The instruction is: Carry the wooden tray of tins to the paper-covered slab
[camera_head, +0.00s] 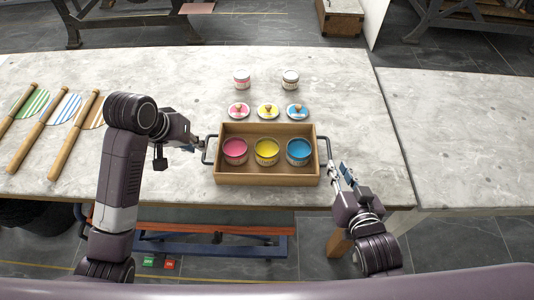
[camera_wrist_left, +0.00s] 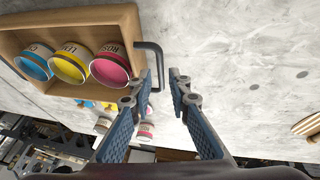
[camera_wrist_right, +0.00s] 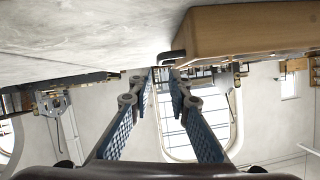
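The wooden tray (camera_head: 267,179) stands on the stone-topped table, with a dark handle at each end. It holds three open tins: pink (camera_head: 235,150), yellow (camera_head: 266,151) and blue (camera_head: 299,151). My left gripper (camera_head: 203,146) is open beside the left handle (camera_head: 207,150); in the left wrist view (camera_wrist_left: 162,74) the fingers are apart with the handle (camera_wrist_left: 157,62) close to one fingertip. My right gripper (camera_head: 337,178) is open at the right handle (camera_head: 329,150); in the right wrist view its fingertips (camera_wrist_right: 163,74) are apart just below the handle (camera_wrist_right: 172,55). I cannot make out a paper-covered slab.
A second grey table (camera_head: 470,140) adjoins at the right with a bare top.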

